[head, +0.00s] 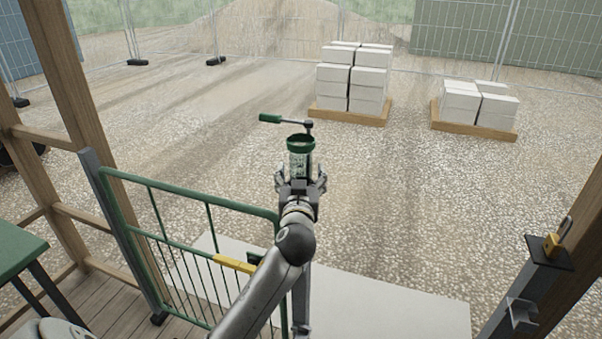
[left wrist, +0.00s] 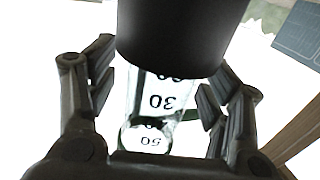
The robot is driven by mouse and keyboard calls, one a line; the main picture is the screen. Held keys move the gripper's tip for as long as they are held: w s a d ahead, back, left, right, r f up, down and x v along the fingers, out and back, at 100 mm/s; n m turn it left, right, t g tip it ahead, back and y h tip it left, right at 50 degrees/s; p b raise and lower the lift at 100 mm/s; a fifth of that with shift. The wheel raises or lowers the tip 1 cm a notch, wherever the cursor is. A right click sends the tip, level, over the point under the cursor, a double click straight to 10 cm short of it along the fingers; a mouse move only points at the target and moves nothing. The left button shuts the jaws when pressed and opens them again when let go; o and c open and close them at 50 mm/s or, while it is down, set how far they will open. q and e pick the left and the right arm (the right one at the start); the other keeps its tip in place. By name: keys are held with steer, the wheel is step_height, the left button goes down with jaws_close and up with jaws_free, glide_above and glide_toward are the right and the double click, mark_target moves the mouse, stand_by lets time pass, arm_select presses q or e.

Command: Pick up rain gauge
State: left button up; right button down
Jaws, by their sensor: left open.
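The rain gauge (head: 301,158) is a clear tube with a green rim, upright ahead of me in the head view. In the left wrist view its clear tube (left wrist: 160,98) shows the numbers 30 and 50, below a wide dark collar (left wrist: 182,35). My left gripper (head: 301,183) is open at the tube, with one finger on each side. In the left wrist view, gaps show between the tube and both fingers of this gripper (left wrist: 158,95). My gripper and arm hide the gauge's lower part in the head view. My right gripper is not in view.
A green gate (head: 190,200) with a yellow latch piece (head: 237,265) stands left of my arm. A dark arm with a green end (head: 270,118) is just beyond the gauge. A post with a padlock (head: 553,243) stands at right. White blocks on pallets (head: 347,116) are farther off on gravel.

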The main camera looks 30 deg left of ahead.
arm_select(q)
steer(key=c, duration=1.2)
steer(key=shift+o, duration=0.2)
steer(key=shift+r, duration=0.15)
